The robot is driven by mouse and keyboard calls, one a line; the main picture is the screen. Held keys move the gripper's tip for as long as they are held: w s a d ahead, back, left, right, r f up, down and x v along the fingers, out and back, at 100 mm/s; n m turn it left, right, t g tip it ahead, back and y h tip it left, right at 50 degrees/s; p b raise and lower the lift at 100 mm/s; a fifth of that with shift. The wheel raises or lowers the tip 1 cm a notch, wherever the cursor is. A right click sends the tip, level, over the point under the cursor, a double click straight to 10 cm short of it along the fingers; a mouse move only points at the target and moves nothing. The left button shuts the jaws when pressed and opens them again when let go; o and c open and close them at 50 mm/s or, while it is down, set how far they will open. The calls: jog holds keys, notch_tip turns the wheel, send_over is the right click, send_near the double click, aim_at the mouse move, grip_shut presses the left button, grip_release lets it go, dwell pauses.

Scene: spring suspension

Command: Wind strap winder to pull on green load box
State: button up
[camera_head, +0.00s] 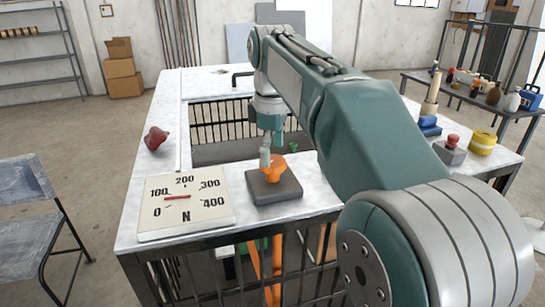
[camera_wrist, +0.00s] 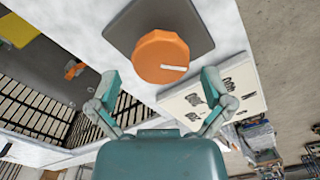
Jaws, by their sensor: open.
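The strap winder is an orange knob (camera_head: 274,172) on a dark grey square base (camera_head: 275,187) at the table's front. In the wrist view the orange knob (camera_wrist: 160,50) carries a white line pointing right. My gripper (camera_head: 266,158) is over the knob. In the wrist view, my gripper (camera_wrist: 159,78) has its two fingers apart, one on each side of the knob's near edge; contact cannot be told. Orange straps (camera_head: 277,255) hang below the table. A green patch (camera_head: 250,246) beside them may be the green load box, mostly hidden by bars.
A white dial plate (camera_head: 185,207) marked 0 to 400 N lies left of the winder, its red needle near 100. A dark red object (camera_head: 156,138) lies behind it. A red-button box (camera_head: 451,150) and yellow object (camera_head: 483,143) stand right. A barred opening (camera_head: 218,121) lies behind.

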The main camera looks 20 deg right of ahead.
jog(key=shift+f, duration=0.65)
jog(key=c, duration=1)
